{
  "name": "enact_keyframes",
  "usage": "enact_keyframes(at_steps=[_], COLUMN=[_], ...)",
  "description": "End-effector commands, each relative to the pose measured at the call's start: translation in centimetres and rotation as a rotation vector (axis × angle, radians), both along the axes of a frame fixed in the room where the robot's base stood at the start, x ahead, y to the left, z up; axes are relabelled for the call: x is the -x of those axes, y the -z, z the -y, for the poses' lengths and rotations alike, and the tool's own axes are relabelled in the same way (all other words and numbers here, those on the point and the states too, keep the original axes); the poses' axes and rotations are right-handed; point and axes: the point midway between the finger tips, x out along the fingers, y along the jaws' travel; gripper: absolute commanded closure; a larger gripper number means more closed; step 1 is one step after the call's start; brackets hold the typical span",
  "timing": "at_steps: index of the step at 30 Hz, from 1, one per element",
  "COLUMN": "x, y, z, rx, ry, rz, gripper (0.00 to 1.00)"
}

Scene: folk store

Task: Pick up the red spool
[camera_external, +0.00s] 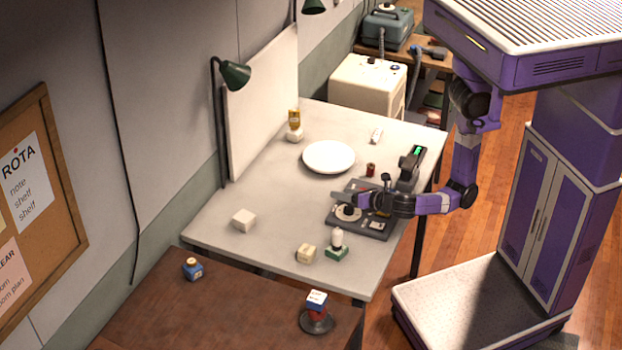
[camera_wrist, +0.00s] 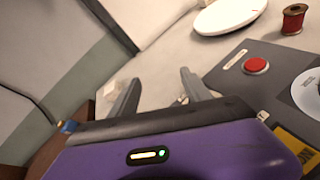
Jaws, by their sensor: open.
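The red spool (camera_external: 371,170) stands upright on the grey table, behind a dark grey flat device and near the white plate. In the wrist view the red spool (camera_wrist: 293,20) is at the top right corner, with dark red winding and brown ends. My gripper (camera_external: 346,203) is over the dark device, nearer the camera than the spool and apart from it, pointing left. In the wrist view my gripper (camera_wrist: 157,82) is open, with nothing seen between its fingers.
The dark device (camera_external: 376,234) carries a disc and a red button (camera_wrist: 255,66). A white plate (camera_external: 329,157) lies left of the spool. A pale block (camera_external: 244,220), a cream block (camera_external: 306,254) and a green-based item (camera_external: 337,253) stand nearer the front. The table's middle is clear.

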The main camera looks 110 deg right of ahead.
Motion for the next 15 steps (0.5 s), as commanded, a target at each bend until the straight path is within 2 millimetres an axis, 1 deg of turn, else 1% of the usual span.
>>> enact_keyframes(at_steps=[1, 2, 3, 5, 6, 7, 9, 12, 15], x=[1.9, 3.0, 4.6, 7.3, 9.2, 10.6, 13.7, 16.9, 18.4], y=[0.7, 1.1, 1.6, 2.3, 2.7, 3.0, 3.6, 4.1, 4.3], z=[2.4, 3.7, 5.4, 7.7, 9.1, 10.0, 11.7, 13.1, 13.8], rx=[0.003, 0.003, 0.003, 0.002, -0.001, -0.004, -0.014, -0.028, -0.035], ry=[0.073, 0.114, 0.171, 0.258, 0.314, 0.358, 0.445, 0.532, 0.572], rz=[-0.041, -0.065, -0.100, -0.153, -0.189, -0.215, -0.273, -0.329, -0.358], gripper=[0.44, 0.44, 0.44, 0.44, 0.44, 0.44, 0.44, 0.44, 0.44])
